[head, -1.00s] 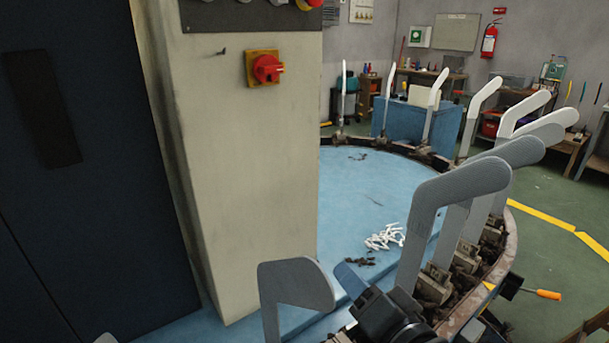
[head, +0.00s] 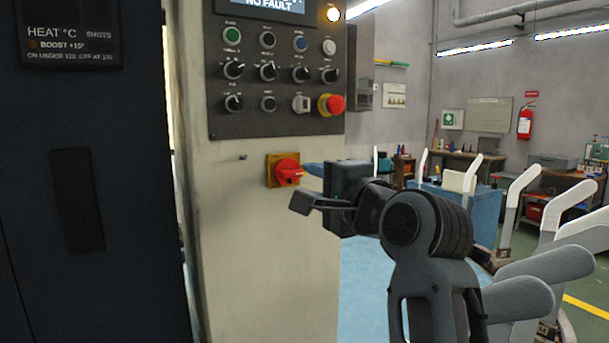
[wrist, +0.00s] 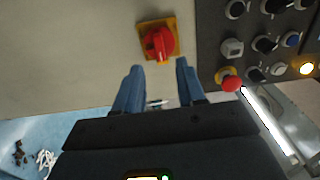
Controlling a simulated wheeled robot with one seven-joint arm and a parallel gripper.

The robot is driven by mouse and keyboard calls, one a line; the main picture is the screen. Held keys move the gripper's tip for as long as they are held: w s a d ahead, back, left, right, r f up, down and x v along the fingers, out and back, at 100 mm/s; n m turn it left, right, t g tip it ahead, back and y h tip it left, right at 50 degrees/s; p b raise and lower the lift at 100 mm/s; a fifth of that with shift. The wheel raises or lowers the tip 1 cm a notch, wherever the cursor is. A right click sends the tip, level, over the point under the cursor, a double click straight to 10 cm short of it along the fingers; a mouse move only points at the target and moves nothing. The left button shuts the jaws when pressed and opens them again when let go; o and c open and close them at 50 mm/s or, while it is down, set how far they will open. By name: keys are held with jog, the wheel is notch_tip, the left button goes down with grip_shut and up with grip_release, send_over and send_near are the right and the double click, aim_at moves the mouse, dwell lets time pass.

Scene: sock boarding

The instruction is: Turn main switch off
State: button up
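The main switch is a red rotary knob (head: 287,172) on a yellow square plate (head: 271,160), on the cream cabinet below the control panel. It also shows in the wrist view (wrist: 158,42), just beyond my fingertips. Its handle seems to lie roughly sideways in the head view. My gripper (head: 307,186) is at the knob's right front in the head view. In the wrist view my gripper (wrist: 158,70) has two blue fingers spread apart, lined up with either side of the knob. Nothing is between them, and they look short of the knob.
The control panel (head: 270,75) above has several knobs and buttons, a red emergency stop (head: 333,104) and a lit amber lamp (head: 333,14). A small peg (head: 242,157) sticks out left of the switch. White sock boards (head: 520,190) stand at the right.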

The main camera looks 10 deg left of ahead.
aim_at(294, 175)
jog(key=p+x, duration=0.1)
jog(key=x, duration=0.6)
jog(key=shift+f, duration=0.1)
grip_shut()
dwell(0.3)
